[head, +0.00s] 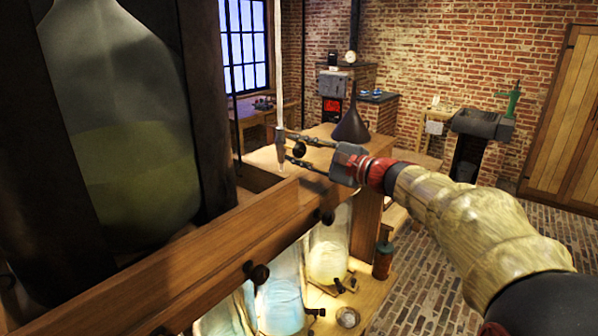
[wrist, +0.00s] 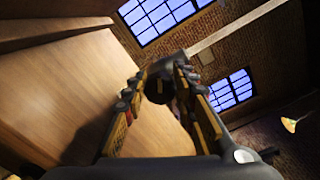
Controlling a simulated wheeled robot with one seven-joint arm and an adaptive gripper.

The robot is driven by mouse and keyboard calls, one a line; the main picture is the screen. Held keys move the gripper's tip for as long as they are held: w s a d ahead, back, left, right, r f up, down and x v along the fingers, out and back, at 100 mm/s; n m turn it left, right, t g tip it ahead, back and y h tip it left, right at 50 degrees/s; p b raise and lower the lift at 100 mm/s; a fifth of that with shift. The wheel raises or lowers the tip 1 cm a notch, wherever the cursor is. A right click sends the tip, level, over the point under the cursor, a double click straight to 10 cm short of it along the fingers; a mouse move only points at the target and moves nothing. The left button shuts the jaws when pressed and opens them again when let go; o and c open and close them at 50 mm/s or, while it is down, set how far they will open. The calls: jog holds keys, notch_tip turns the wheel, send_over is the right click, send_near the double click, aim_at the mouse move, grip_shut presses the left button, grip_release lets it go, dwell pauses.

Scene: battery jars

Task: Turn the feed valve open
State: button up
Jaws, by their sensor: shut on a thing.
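The feed valve (head: 281,138) hangs at the bottom end of a pale vertical tube (head: 279,60) in the head view, with a tapered tip below it. A round black knob (head: 299,149) sits on its right side, between my gripper's fingers. My gripper (head: 288,147) reaches in from the right, one finger above the knob and one below, and is shut on the valve. In the wrist view the fingertips (wrist: 167,78) close in around a dark rounded part (wrist: 158,86) of the valve. The fingers hide some of it, and the valve's turn angle is hard to tell.
A large glass vessel (head: 130,150) with greenish liquid stands at the left in a dark frame. A wooden rail (head: 190,270) with dark knobs runs below. Lit glass jars (head: 328,255) stand under it. A dark funnel (head: 350,124) is on the bench behind. Brick floor is free at right.

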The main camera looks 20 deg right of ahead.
jog(key=n+b, duration=0.2)
jog(key=b, duration=0.2)
jog(key=n+b, duration=0.2)
jog(key=b, duration=0.1)
jog(key=shift+f+n+b, duration=0.3)
jog(key=shift+f+b, duration=0.1)
jog(key=shift+r+n+b, duration=0.1)
jog(key=shift+n+b, duration=0.5)
jog(key=shift+b, duration=0.25)
jog(key=shift+r, duration=0.1)
jog(key=o, duration=1.1)
jog(key=shift+o, duration=0.3)
jog(key=shift+r, duration=0.1)
jog(key=v, duration=1.2)
